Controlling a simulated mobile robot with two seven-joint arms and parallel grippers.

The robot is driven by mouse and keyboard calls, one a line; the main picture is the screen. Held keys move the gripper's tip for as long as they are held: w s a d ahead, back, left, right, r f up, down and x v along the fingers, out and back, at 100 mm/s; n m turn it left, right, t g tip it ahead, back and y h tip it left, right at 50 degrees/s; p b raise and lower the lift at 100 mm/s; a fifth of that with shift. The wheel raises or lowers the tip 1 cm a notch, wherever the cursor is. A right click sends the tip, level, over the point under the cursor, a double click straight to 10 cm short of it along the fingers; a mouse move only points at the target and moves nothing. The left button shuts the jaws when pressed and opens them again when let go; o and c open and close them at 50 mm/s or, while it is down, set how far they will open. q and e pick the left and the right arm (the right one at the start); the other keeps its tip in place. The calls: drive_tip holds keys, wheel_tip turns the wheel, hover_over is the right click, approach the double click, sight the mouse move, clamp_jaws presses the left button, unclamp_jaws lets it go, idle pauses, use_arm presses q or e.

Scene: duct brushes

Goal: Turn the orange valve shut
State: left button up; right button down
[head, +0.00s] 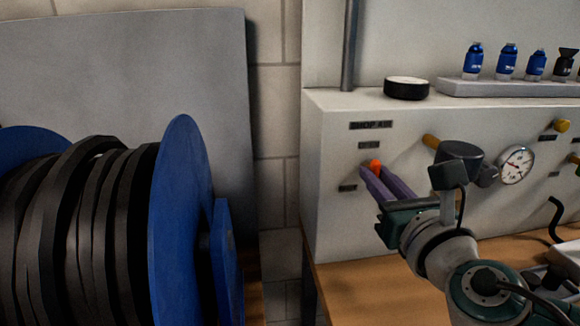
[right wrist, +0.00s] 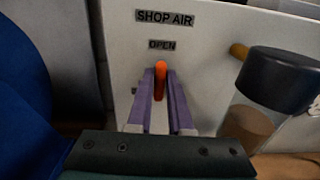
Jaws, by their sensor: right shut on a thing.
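The orange valve handle (head: 375,163) sticks up on the light front panel (head: 335,225), below the labels. In the right wrist view the orange handle (right wrist: 160,84) stands upright between my purple fingers, under the signs "SHOP AIR" (right wrist: 164,17) and "OPEN" (right wrist: 162,44). My right gripper (head: 373,173) is shut on the handle, one finger on each side of it; it also shows in the right wrist view (right wrist: 161,92). The lower part of the valve is hidden by the fingers. My left gripper is not in view.
A blue reel (head: 180,220) wound with dark hose stands at left. A pressure gauge (head: 516,165) and a yellow fitting (head: 431,141) are on the panel to the right. A black puck (head: 407,88) and several blue bottles (head: 507,62) stand on top. A wooden bench (head: 365,292) lies below.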

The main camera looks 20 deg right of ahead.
drive_tip(key=m+b, duration=0.2)
drive_tip(key=m, duration=0.4)
drive_tip(key=m+b, duration=0.2)
drive_tip(key=m, duration=0.4)
drive_tip(key=m+b, duration=0.3)
drive_tip(key=m, duration=0.2)
drive_tip(key=shift+d+f+m, duration=0.25)
drive_tip(key=shift+m, duration=0.15)
idle(0.4)
drive_tip(key=c, duration=0.9)
unclamp_jaws()
drive_tip(key=shift+o, duration=0.2)
drive_tip(key=shift+s, duration=0.15)
